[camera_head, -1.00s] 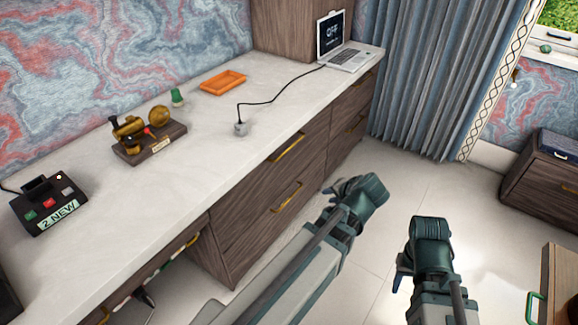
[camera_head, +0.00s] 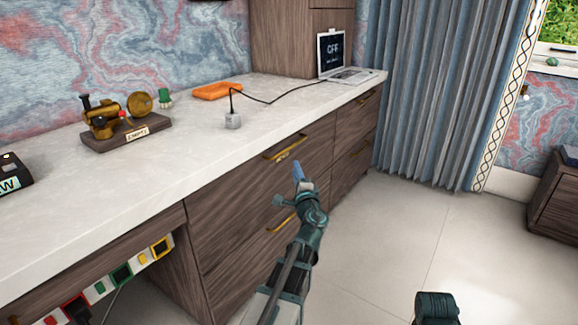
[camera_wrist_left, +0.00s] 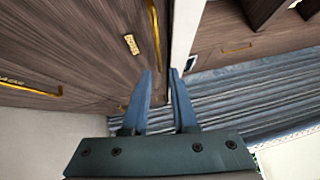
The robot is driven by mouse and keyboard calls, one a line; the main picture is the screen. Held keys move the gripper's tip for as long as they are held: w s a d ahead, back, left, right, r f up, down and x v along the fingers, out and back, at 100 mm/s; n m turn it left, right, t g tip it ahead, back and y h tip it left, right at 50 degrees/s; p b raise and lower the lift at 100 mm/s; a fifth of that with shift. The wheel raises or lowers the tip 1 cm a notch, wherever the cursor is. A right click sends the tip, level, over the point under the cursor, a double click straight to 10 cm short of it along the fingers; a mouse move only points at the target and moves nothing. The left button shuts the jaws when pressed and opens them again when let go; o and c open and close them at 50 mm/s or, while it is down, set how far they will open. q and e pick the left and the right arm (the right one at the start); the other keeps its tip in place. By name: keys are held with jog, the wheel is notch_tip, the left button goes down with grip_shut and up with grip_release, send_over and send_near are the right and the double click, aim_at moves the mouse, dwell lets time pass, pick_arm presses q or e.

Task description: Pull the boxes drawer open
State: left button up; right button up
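The wood cabinet under the white counter has an upper drawer (camera_head: 235,185) that looks flush and closed. Its gold bar handle (camera_head: 285,147) has a small gold label just below it, too small to read in the head view. My left gripper (camera_head: 298,172) is in front of this drawer, a little below the handle and apart from it. In the left wrist view, its two blue fingers (camera_wrist_left: 161,72) are apart with nothing between them. A gold handle (camera_wrist_left: 155,32) and a gold label (camera_wrist_left: 131,44) lie beyond the left fingertip.
A lower drawer handle (camera_head: 281,222) is close to my left arm. The counter (camera_head: 190,140) holds an orange tray (camera_head: 217,90), a grey cube (camera_head: 232,120) with a cable, a laptop (camera_head: 345,74) and a brass device (camera_head: 125,122).

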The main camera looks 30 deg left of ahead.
aim_at(289, 149)
pick_arm(q)
jog(key=shift+m, duration=0.3)
jog(key=x, duration=0.4)
jog(key=p+x, duration=0.1)
jog(key=x, duration=0.9)
jog(key=shift+w+f+p, duration=0.2)
jog(key=shift+f+p, duration=0.05)
jog(key=shift+p, duration=0.1)
pick_arm(e)
jog(key=shift+r, duration=0.45)
pick_arm(q)
grip_shut()
jog(key=shift+d, duration=0.1)
